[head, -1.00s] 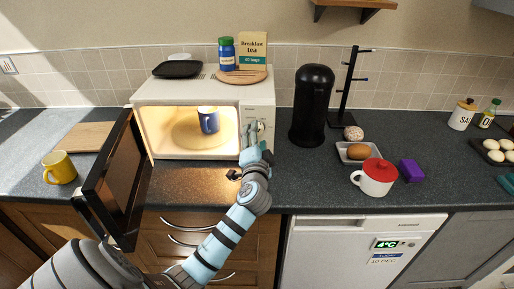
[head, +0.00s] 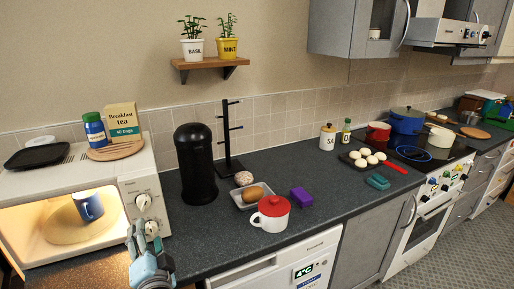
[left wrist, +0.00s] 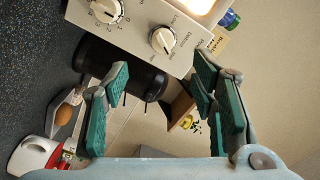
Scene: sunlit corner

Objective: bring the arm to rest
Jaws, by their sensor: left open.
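My left gripper (head: 138,238) is at the bottom left of the head view, in front of the microwave's control panel and near its lower knob (head: 151,228). In the left wrist view the gripper (left wrist: 160,100) has its green-padded fingers spread wide with nothing between them. The cream microwave (head: 103,178) is open and lit inside, and a blue mug (head: 88,205) stands on its turntable. The panel with its two knobs also shows in the left wrist view (left wrist: 135,22). My right gripper is not in view.
A black bin-shaped canister (head: 197,165) and a mug tree (head: 230,140) stand right of the microwave. A tray with a brown egg-shaped item (head: 252,193), a red-lidded white mug (head: 270,216) and a purple block (head: 301,198) are on the counter. The hob is farther right.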

